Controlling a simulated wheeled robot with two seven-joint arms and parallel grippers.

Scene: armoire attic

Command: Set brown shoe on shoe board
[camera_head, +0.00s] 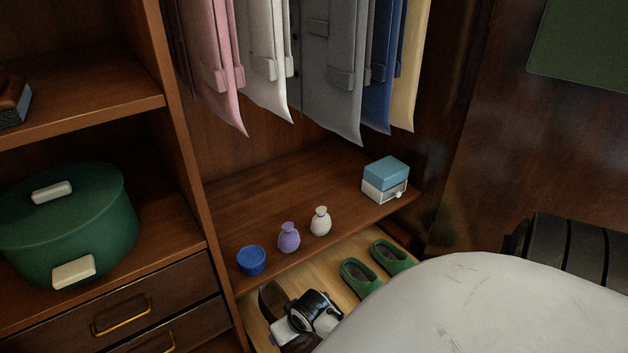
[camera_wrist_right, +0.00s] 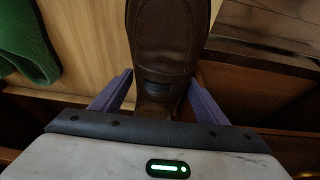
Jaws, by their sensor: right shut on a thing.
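The brown shoe (camera_wrist_right: 172,40) fills the top middle of the right wrist view, with its narrower end between the purple fingers of my right gripper (camera_wrist_right: 157,92). That gripper is shut on it. In the head view the brown shoe (camera_head: 272,299) shows at the left end of the light wood shoe board (camera_head: 333,250), partly hidden by my right gripper (camera_head: 293,324). The board also lies left of the shoe in the wrist view (camera_wrist_right: 92,45). I cannot tell whether the shoe touches the board. My left gripper is not in view.
Green shoes (camera_head: 360,277) stand on the board to the right. The shelf above holds a blue bowl (camera_head: 251,261), purple vase (camera_head: 289,238), white vase (camera_head: 320,222) and small box (camera_head: 385,180). Clothes (camera_head: 330,75) hang over it. A green pot (camera_head: 70,225) stands left.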

